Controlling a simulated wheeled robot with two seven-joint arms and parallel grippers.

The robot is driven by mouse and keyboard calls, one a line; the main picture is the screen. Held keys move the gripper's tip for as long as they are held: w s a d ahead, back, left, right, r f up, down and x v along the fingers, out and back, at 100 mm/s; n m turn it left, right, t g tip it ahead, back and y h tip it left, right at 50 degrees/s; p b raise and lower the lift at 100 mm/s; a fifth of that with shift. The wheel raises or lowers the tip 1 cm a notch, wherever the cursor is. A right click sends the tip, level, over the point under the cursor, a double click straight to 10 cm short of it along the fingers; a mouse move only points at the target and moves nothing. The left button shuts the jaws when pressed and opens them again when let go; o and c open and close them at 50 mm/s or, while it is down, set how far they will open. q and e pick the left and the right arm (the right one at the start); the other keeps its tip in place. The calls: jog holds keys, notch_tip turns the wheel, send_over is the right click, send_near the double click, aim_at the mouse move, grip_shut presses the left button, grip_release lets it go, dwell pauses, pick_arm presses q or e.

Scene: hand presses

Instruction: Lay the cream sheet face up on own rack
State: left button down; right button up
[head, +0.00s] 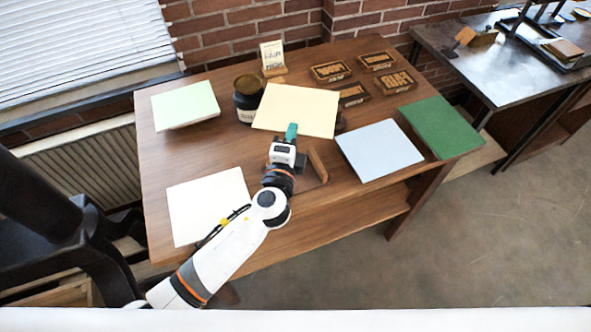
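The cream sheet (297,108) is near the middle of the table in the head view, with a plain face upward. It overlaps the dark ink jar (247,98) behind it and looks raised off the tabletop. My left gripper (291,131) reaches in from the front. Its teal fingertips are at the sheet's front edge and look shut on it. What lies under the sheet is hidden. I cannot make out which thing is the cream sheet's own rack. My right gripper is out of view.
A pale green sheet (185,105), a white sheet (208,203), a pale blue sheet (378,150) and a dark green panel (440,127) lie around the wooden table (160,165). Several lettered blocks (331,71) and a small card stand (272,57) are behind. A wooden piece (318,165) stands beside the gripper.

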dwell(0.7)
pick_arm(q)
jog(key=s+a, duration=0.3)
jog(key=s+a+n+y+b, duration=0.1)
jog(key=s+a, duration=0.2)
jog(key=a, duration=0.1)
jog(key=s+a+f+y, duration=0.1)
jog(key=s+a, duration=0.2)
jog(key=shift+s+a, duration=0.15)
jog(key=shift+a, duration=0.15)
jog(key=s+a+r+n+y+b, duration=0.1)
jog(key=s+a+r, duration=0.3)
jog(key=s+a, duration=0.3)
jog(key=shift+s+a+r, duration=0.3)
jog(key=shift+s, duration=0.55)
jog(key=w+r+p, duration=0.4)
jog(key=w+p, duration=0.2)
jog(key=w, duration=0.1)
